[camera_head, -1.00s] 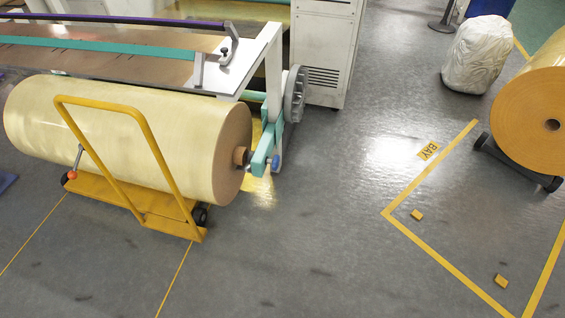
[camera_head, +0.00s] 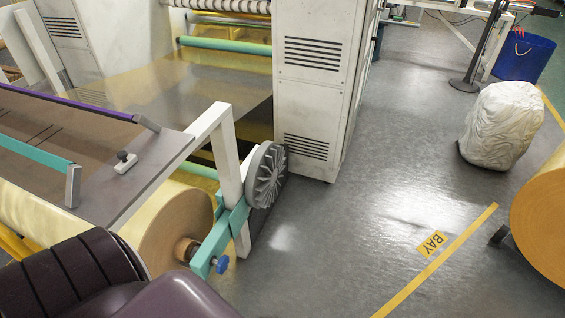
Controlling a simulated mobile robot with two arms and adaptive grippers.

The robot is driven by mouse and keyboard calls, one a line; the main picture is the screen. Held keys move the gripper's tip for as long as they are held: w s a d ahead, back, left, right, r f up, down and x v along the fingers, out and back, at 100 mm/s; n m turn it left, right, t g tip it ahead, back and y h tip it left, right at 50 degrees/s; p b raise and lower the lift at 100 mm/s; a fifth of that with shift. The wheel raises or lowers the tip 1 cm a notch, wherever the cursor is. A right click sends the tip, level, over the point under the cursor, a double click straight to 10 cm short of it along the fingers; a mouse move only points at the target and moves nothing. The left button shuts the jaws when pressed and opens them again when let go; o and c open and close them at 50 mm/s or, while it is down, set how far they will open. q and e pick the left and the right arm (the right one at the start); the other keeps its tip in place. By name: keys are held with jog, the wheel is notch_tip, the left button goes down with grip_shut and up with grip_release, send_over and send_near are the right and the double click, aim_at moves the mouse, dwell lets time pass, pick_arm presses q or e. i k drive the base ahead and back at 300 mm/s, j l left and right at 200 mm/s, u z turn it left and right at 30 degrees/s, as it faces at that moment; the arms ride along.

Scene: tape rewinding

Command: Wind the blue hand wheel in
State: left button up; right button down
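The blue hand wheel (camera_head: 221,264) is a small knob at the end of a teal bracket (camera_head: 207,252). The bracket is on the white machine frame, at lower left centre. The bracket meets the core end of the big yellow roll (camera_head: 160,235). I cannot tell how far the wheel is wound. A dark ribbed, purplish part of my own body fills the lower left and hides part of the roll. Neither of my grippers is in view.
A grey finned disc (camera_head: 265,176) sits on the frame beside the bracket. A tall white cabinet (camera_head: 317,90) stands behind it.

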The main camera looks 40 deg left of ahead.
aim_at(221, 264)
jog(key=i+u, duration=0.25)
jog(key=i, duration=0.15)
jog(key=i+l+u, duration=0.2)
jog(key=i, duration=0.2)
jog(key=i+l+u, duration=0.25)
jog(key=i, duration=0.15)
